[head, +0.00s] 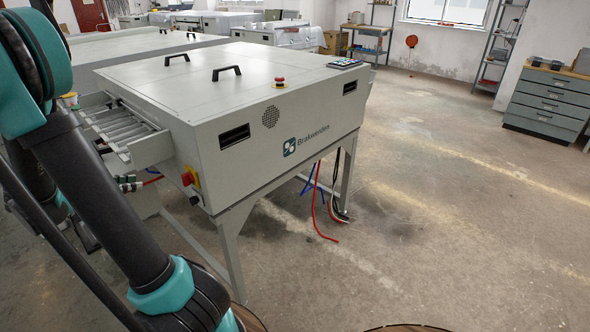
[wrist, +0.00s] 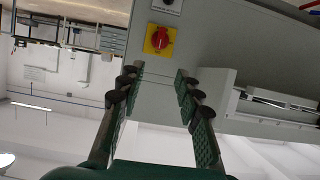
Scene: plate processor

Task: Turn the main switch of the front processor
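The front processor (head: 235,85) is a large grey-white box on legs, with black handles on top. Its main switch, a red knob on a yellow plate, is on the left end face in the head view (head: 188,179). In the wrist view the main switch (wrist: 160,40) is beyond the fingertips, at upper middle, and the picture there is turned upside down. My gripper (wrist: 158,74) is open and empty, with its two fingers apart and pointing toward the switch panel without touching the switch.
A roller infeed (head: 120,128) sticks out from the processor's left end, close to the switch. A red emergency button (head: 280,82) is on top. Red and blue cables (head: 320,205) hang below onto the floor. The floor to the right is clear up to a drawer cabinet (head: 548,103).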

